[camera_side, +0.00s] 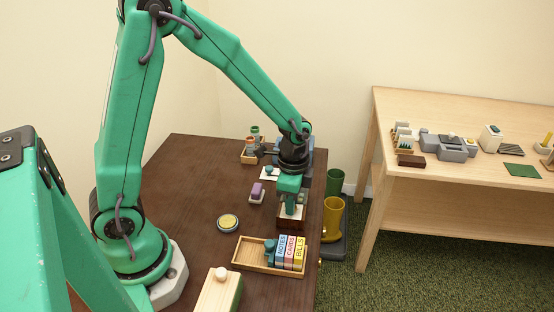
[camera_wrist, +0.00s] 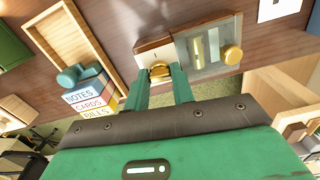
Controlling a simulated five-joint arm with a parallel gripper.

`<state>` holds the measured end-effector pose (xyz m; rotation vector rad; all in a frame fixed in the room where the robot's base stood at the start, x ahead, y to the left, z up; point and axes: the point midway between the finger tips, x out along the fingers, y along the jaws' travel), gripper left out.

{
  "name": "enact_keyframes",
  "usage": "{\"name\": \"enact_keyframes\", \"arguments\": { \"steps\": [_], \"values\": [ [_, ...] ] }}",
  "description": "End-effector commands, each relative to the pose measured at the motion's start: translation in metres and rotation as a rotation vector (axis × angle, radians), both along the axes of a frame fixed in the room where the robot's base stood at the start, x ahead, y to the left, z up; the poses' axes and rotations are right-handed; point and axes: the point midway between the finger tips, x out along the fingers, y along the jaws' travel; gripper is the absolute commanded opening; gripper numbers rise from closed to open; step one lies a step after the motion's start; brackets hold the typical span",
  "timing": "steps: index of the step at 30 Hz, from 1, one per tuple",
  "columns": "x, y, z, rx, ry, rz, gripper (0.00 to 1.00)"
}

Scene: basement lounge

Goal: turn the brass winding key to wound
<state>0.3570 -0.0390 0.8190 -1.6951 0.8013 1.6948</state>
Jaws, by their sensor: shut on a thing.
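The brass winding key (camera_wrist: 160,71) shows in the wrist view between my two green fingertips. It sits at the front of a wooden box (camera_wrist: 160,33) with a pale panel. My gripper (camera_wrist: 160,78) is shut on the key. In the side view my gripper (camera_side: 290,203) points down over the dark brown box (camera_side: 290,219) near the table's right edge. The key is hidden there behind the gripper. A pale mark shows on the panel, but I cannot read the key's setting.
A wooden tray (camera_side: 243,256) with labelled blocks (camera_side: 290,254) stands in front of the box. A grey unit with a brass knob (camera_wrist: 232,54) adjoins the box in the wrist view. Boots (camera_side: 333,213) stand beyond the table edge. A round tin (camera_side: 228,222) lies left; dark tabletop around it is clear.

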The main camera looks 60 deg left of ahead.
Motion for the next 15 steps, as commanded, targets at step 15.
{"name": "enact_keyframes", "arguments": {
  "steps": [15],
  "values": [
    [0.0005, -0.0001, 0.0006, 0.0, -0.001, -0.491, 0.02]
  ]
}}
